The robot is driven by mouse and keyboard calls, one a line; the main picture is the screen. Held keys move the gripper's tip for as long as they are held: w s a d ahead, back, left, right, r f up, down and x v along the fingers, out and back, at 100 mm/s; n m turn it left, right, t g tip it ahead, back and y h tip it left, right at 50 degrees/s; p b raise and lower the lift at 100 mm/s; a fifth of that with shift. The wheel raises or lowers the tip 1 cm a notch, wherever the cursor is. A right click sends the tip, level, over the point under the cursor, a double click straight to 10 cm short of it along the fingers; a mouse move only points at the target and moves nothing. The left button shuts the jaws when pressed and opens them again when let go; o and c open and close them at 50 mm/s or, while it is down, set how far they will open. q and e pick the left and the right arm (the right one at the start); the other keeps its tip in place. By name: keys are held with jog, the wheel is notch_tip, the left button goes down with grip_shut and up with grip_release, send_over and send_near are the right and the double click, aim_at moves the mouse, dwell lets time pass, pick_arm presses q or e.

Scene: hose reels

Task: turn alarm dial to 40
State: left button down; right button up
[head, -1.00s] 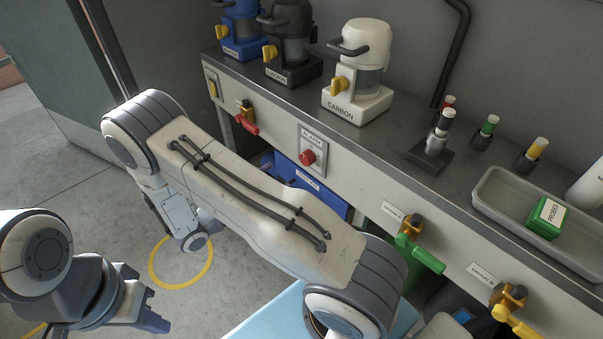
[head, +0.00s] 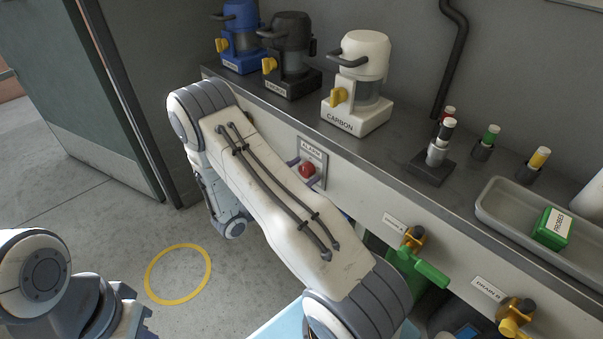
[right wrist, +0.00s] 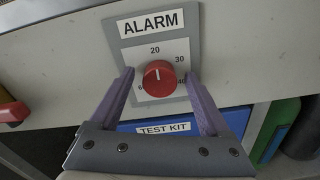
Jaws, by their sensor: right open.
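The alarm dial is a red round knob (right wrist: 158,78) on a grey plate marked ALARM (right wrist: 150,24), set in the bench's front panel. Its white pointer line points up, near 20; 30 is at upper right and a partly hidden number lies right of the knob. My right gripper (right wrist: 160,75) is open, its purple fingers on either side of the knob; contact cannot be told. In the head view the dial (head: 307,170) shows just beyond my right forearm. My left gripper (head: 138,310) is low at the left, away from the bench.
The grey bench top (head: 400,150) carries a white CARBON machine (head: 358,85), other machines, capped tubes and a tray (head: 490,205). Drain valves with green (head: 430,272) and yellow handles stick out from the front. A blue TEST KIT box (right wrist: 165,127) lies below the dial.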

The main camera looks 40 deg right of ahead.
jog(key=shift+c, duration=0.3)
grip_shut()
